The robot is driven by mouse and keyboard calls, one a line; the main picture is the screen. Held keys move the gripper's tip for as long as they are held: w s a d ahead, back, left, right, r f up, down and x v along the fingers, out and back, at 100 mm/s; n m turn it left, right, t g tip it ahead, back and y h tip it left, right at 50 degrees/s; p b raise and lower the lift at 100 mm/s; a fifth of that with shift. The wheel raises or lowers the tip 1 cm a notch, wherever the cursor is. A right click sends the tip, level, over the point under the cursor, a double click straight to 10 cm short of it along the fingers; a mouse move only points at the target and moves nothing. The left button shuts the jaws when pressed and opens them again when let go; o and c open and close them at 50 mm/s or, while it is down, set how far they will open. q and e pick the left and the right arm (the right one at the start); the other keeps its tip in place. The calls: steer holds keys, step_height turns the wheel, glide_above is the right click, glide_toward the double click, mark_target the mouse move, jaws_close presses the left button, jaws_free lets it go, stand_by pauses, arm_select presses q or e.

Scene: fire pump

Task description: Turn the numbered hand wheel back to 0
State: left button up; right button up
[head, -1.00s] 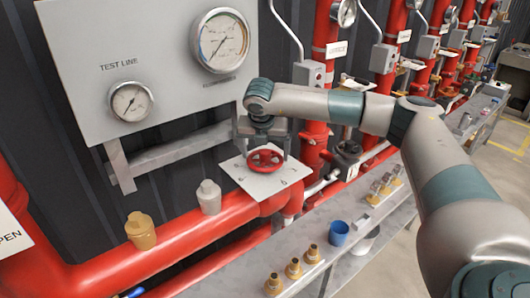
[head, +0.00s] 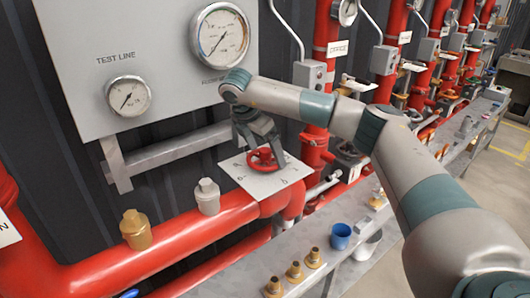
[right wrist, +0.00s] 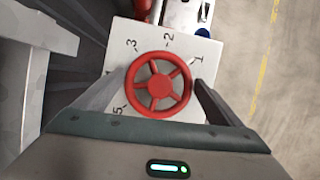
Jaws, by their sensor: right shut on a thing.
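The red hand wheel (head: 262,161) sits over a white numbered plate (head: 291,172) on the red pipe. In the right wrist view the wheel (right wrist: 159,86) is seen face-on, with 1, 2, 3 and 5 readable on the plate (right wrist: 117,66); the 0 is not readable there. My right gripper (head: 264,149) reaches down to the wheel from above, tilted, with its fingers at opposite sides of the rim. It is shut on the wheel. In the right wrist view the fingers flank the wheel's lower half. My left gripper is out of view.
A panel (head: 165,60) with a large gauge (head: 221,36) and a small gauge (head: 128,96) stands behind the wheel. A grey fitting (head: 207,197) and a brass fitting (head: 135,229) rise from the pipe at left. A shelf holds brass nozzles (head: 294,271) and a blue cup (head: 340,236).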

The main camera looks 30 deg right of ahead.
steer(key=shift+m+g, duration=0.4)
steer(key=shift+m, duration=0.5)
steer(key=shift+r+m+g, duration=0.1)
steer(key=shift+m+g, duration=0.2)
steer(key=shift+m, duration=0.3)
steer(key=shift+r+m+p, duration=0.2)
steer(key=shift+m+p, duration=0.15)
steer(key=shift+m, duration=0.35)
steer(key=shift+m+g+y+p, duration=0.3)
steer(key=shift+m+g+p, duration=0.3)
steer(key=shift+m+p, duration=0.45)
steer(key=shift+f+m+p, duration=0.1)
steer(key=shift+m+p, duration=0.35)
steer(key=shift+m, duration=0.1)
steer(key=shift+f, duration=0.1)
